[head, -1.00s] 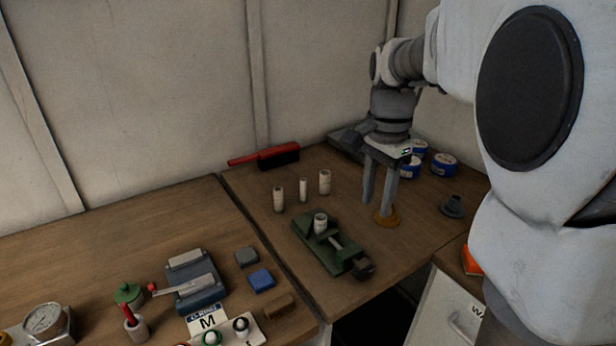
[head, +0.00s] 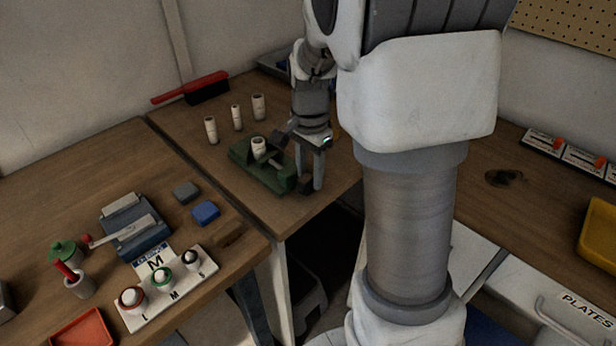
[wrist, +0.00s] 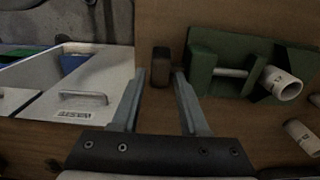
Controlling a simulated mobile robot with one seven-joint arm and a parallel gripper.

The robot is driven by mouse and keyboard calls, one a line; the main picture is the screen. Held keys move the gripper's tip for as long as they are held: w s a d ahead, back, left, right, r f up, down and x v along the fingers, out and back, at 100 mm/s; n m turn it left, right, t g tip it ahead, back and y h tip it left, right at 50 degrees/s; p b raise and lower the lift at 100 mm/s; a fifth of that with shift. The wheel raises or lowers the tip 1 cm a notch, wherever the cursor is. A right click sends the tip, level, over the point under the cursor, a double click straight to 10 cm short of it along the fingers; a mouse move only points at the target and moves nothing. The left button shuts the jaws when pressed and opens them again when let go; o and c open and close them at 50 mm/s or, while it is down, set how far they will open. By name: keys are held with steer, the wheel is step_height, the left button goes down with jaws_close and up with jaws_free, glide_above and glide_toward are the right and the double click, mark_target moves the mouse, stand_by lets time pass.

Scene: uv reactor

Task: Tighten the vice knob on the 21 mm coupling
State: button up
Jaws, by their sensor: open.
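The green vice (head: 262,175) stands on the far bench near its front edge; it also shows at the upper right of the wrist view (wrist: 204,62). A white coupling (head: 258,147) sits between its jaws, and its printed marking is too small to read surely; it also shows in the wrist view (wrist: 284,86). The dark vice knob (wrist: 161,67) is at the screw's outer end. My gripper (wrist: 159,76) is open and empty, pointing down. In the wrist view the knob appears in the gap between the fingertips, touching neither visibly; I cannot tell their height difference.
Several loose white couplings (head: 237,117) stand behind the vice. A red-handled brush (head: 205,90) lies at the back. A drawer (wrist: 85,88) sits below the bench edge. A blue block (head: 205,212) and the L-M-S board (head: 165,285) are on the left bench.

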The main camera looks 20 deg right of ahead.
steer(key=shift+f, duration=0.6)
jaws_close()
steer(key=shift+d+r, duration=0.1)
steer(key=y+p, duration=0.1)
steer(key=g+y+p, duration=0.1)
steer(key=shift+w+d+y+p, duration=0.1)
steer(key=shift+d+y+p, duration=0.1)
steer(key=shift+y+p, duration=0.1)
steer(key=shift+w+d+f+g+y+p, duration=0.1)
steer(key=shift+f+g+y+p, duration=0.3)
steer(key=shift+y+p, duration=0.65)
steer(key=shift+d+f+g+y+p, duration=0.1)
steer(key=shift+g+y+p, duration=0.55)
steer(key=shift+y, duration=0.6)
